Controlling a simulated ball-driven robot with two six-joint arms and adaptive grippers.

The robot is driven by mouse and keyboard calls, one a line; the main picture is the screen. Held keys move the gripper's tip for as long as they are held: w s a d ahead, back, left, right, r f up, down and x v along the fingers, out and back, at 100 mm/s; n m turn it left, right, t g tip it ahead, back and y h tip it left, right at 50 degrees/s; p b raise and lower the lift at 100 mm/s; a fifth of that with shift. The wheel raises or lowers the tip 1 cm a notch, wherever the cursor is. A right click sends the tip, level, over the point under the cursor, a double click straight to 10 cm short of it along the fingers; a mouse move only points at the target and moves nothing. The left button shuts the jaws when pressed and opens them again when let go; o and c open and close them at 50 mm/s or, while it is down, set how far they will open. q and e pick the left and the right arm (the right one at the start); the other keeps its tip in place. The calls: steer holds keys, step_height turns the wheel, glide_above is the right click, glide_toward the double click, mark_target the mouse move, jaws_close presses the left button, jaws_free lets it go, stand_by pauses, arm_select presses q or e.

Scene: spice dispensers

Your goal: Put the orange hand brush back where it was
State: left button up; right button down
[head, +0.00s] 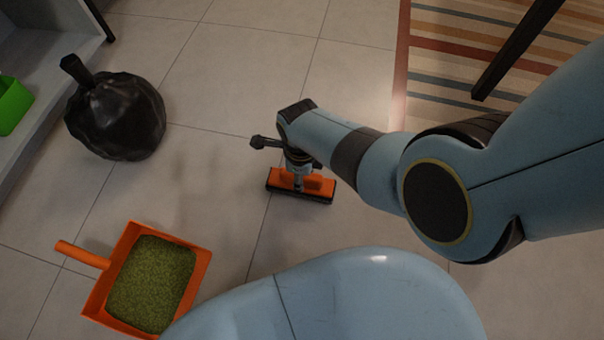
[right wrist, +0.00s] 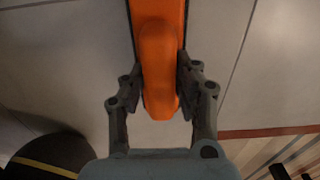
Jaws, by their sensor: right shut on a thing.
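The orange hand brush (head: 318,186) shows in the middle of the head view, below the end of my right arm, with its dark bristle edge along the lower side. My right gripper (head: 297,172) is above it and mostly hidden by my wrist. In the right wrist view the orange handle of the hand brush (right wrist: 158,40) runs between the two fingers of my right gripper (right wrist: 157,75), which are shut on it. I cannot tell whether the bristles touch the floor. My left gripper is not in view.
An orange dustpan (head: 203,265) filled with green grains lies on the floor at lower left. A black tied bag (head: 115,118) stands at upper left beside a grey shelf with a green container (head: 12,105). A striped rug (head: 440,60) is at upper right. Tiled floor around the brush is clear.

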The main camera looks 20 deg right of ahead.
steer(key=shift+f, duration=0.1)
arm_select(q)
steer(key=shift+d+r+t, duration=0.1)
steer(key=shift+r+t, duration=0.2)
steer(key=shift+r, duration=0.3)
arm_select(e)
steer(key=c, duration=1)
jaws_free()
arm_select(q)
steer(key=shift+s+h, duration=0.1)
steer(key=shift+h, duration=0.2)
